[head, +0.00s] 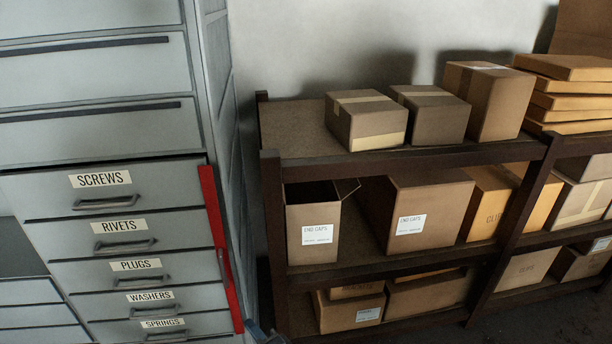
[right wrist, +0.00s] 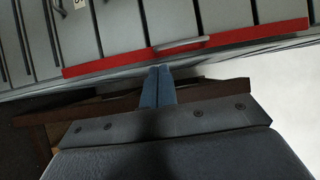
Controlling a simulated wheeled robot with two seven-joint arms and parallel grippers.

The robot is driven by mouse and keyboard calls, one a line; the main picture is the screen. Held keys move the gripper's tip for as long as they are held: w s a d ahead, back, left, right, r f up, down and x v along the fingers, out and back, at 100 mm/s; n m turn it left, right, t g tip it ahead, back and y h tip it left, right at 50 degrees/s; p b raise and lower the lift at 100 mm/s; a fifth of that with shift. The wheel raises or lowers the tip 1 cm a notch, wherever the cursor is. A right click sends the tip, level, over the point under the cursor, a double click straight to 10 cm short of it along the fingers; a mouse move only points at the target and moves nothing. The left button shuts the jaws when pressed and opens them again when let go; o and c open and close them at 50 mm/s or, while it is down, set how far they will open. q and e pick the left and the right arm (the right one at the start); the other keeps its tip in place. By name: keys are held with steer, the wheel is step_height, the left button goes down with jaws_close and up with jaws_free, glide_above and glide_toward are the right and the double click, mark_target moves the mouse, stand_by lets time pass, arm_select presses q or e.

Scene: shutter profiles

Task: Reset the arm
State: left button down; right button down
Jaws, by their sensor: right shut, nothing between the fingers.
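My right gripper (head: 263,333) shows only in part at the bottom edge of the head view, just right of the red bar's lower end. In the right wrist view its blue fingers (right wrist: 158,85) are together with nothing between them. They point towards the red bar (right wrist: 110,62) and its grey handle (right wrist: 181,44); I cannot tell how far apart they are. In the head view the red bar (head: 219,245) stands upright along the right edge of the labelled drawers. My left gripper is not in view.
The grey cabinet has drawers labelled Screws (head: 100,180), Rivets, Plugs, Washers and Springs, all looking shut. To its right stands a dark shelf rack (head: 420,158) with several cardboard boxes (head: 366,120).

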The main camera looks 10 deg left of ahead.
steer(key=s+d+f+n+g+h, duration=0.1)
steer(key=d+f+n+g+h, duration=0.25)
steer(key=f, duration=0.75)
steer(key=s+d+f+n+h, duration=0.15)
steer(key=d+f+n, duration=0.35)
steer(key=f, duration=0.6)
steer(key=d+f+n+g+h, duration=0.25)
steer(key=d+f, duration=0.25)
steer(key=f, duration=0.6)
steer(key=s+d+f+g+h, duration=0.4)
steer(key=s+d+f+h, duration=0.1)
steer(key=s+d+f, duration=1.7)
steer(key=shift+s+d+f, duration=0.3)
steer(key=shift+s+d, duration=0.4)
steer(key=shift+d, duration=0.3)
